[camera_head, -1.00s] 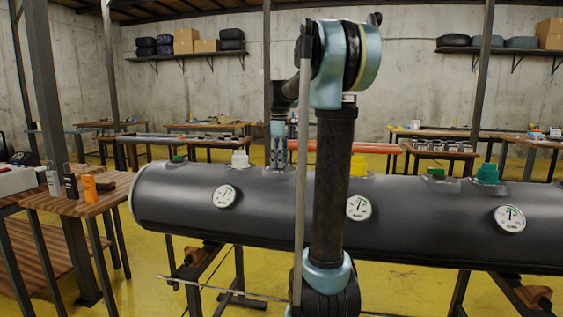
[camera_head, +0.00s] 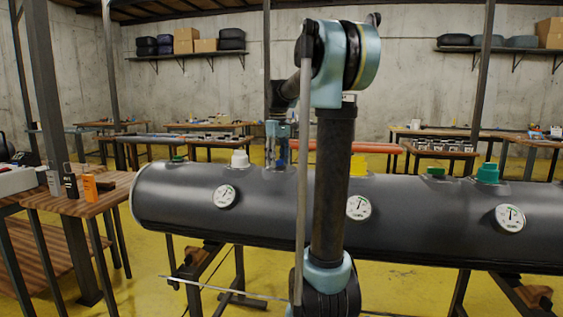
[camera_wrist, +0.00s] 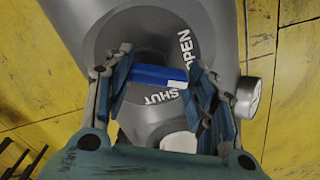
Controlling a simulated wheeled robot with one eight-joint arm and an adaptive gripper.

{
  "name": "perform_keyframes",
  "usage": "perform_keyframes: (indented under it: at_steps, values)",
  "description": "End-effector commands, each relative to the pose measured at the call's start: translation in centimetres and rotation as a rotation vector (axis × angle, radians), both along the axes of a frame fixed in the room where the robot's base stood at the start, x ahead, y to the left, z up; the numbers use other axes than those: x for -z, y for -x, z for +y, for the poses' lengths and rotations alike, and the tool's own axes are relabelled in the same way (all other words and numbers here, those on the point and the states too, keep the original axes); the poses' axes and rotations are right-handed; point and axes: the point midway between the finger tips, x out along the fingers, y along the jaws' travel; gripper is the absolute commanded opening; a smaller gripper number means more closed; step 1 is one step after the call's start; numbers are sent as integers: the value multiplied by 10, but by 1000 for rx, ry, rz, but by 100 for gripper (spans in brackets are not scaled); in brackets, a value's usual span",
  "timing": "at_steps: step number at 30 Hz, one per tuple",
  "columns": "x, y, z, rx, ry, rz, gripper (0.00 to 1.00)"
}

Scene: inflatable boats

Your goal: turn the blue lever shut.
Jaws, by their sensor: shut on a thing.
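The blue lever (camera_wrist: 150,75) lies roughly crosswise in the wrist view, on a round dark grey valve face (camera_wrist: 130,40). The word OPEN is printed at its upper right and SHUT just below it. A white mark sits at the lever's right end, between the two words. My gripper (camera_wrist: 158,72) is shut on the lever, one finger at each side. In the head view my gripper (camera_head: 277,146) is on top of the long dark tube, behind my arm.
The dark grey tube (camera_head: 415,225) lies across the head view and carries round white gauges. A white cap (camera_head: 239,159), a yellow fitting (camera_head: 358,165) and a green cap (camera_head: 487,173) stand on top. A wooden table (camera_head: 100,205) stands at the left.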

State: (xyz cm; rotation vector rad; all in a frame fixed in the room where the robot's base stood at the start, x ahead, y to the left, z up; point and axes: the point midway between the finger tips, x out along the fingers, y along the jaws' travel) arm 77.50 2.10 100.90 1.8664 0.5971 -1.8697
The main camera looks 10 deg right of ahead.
Motion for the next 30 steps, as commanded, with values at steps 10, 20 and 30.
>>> perform_keyframes:
  at_steps: [10,20,30]
  values:
    - [-1,-5,5,323,-7,0,28]
    - [-1,-10,5,634,-5,0,28]
    - [-1,-14,4,887,-3,-1,28]
